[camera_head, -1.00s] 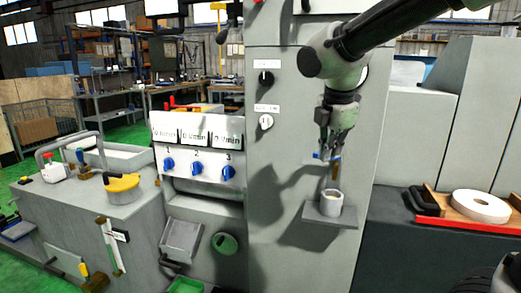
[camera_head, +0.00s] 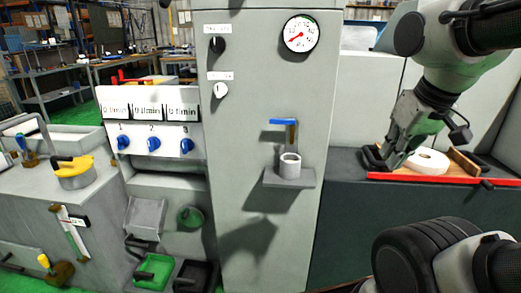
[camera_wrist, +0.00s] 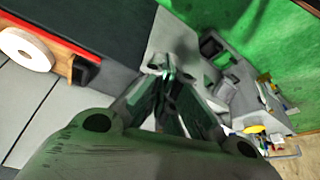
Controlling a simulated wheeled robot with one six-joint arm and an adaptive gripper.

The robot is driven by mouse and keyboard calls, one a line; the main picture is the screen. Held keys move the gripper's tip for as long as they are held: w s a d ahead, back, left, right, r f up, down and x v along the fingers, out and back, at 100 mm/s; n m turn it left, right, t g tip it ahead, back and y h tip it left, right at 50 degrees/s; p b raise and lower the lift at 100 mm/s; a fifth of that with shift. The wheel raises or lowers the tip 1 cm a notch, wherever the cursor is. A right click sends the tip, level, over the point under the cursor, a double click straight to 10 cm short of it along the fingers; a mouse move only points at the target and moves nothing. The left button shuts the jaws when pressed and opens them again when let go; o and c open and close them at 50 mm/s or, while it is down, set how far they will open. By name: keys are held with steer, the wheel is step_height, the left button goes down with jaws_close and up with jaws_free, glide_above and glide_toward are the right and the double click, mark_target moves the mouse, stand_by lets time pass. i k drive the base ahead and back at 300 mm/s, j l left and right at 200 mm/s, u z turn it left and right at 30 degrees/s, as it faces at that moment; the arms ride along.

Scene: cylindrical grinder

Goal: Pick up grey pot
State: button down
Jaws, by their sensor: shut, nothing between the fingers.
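The grey pot (camera_head: 290,166) is a small, light grey open cup. It stands upright on a small grey shelf (camera_head: 289,179) on the front of the tall machine cabinet, below a blue-handled part (camera_head: 284,122). My gripper (camera_head: 385,165) is to the right of the pot, clearly apart from it, in front of the red-edged tray. In the wrist view my gripper's fingers (camera_wrist: 162,74) come together at the tips, with nothing seen held. I cannot make out the pot for certain in the wrist view.
A white grinding wheel (camera_head: 428,162) lies on the red-edged tray (camera_head: 445,179) at the right; the wheel also shows in the wrist view (camera_wrist: 24,50). A round gauge (camera_head: 301,34) is on the cabinet. Knobs and a yellow-lidded container (camera_head: 75,172) are at the left.

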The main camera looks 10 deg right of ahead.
mark_target(289, 170)
steer(key=j+z, duration=0.4)
steer(key=i+j+z, duration=0.1)
steer(key=j+z, duration=0.5)
steer(key=z, duration=0.15)
